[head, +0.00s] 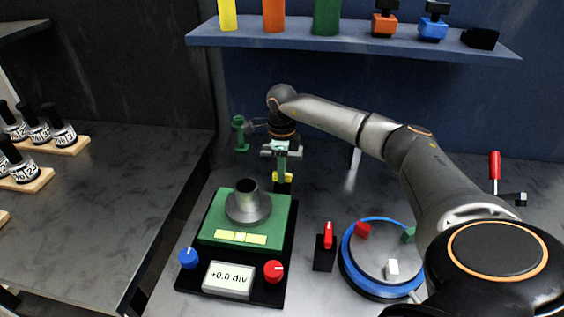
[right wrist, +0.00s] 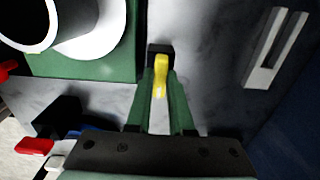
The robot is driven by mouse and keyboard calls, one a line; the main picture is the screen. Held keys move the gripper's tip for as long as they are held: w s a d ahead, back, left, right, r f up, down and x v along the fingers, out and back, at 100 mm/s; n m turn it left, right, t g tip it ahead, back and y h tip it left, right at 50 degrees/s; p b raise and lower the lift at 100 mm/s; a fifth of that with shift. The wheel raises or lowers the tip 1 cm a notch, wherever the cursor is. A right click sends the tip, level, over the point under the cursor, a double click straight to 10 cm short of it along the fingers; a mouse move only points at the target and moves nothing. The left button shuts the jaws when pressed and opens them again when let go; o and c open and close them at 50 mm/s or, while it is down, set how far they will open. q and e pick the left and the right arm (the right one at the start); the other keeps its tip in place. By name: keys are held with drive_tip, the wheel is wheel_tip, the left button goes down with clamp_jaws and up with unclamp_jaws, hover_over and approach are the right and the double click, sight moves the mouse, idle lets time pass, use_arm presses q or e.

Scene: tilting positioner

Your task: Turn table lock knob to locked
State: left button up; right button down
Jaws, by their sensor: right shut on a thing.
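A small yellow knob (head: 283,177) sits on a black block behind the green positioner. In the right wrist view the yellow knob (right wrist: 160,72) points along the picture's vertical, its black block (right wrist: 157,49) at its far end. My right gripper (head: 282,168) reaches down to it from behind. Its green fingers (right wrist: 160,88) are on both sides of the yellow knob and shut on it. The fingers hide part of the knob in the head view. I see no marking that tells its locked side. My left gripper is not in view.
The green positioner (head: 210,232) with a grey cup (head: 247,203) stands in front. A red-handled switch (head: 328,236) and a blue-rimmed turntable (head: 350,272) stand to its right. A green fixture (head: 240,133) is left of my wrist. A blue shelf (head: 350,38) hangs above.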

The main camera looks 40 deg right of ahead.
drive_tip(key=shift+d, duration=0.1)
idle(0.3)
drive_tip(key=c, duration=0.8)
unclamp_jaws()
drive_tip(key=shift+r, duration=0.15)
wheel_tip(320, 180, up, 12)
drive_tip(key=b, duration=0.1)
drive_tip(key=shift+r, duration=0.15)
drive_tip(key=shift+s, duration=0.1)
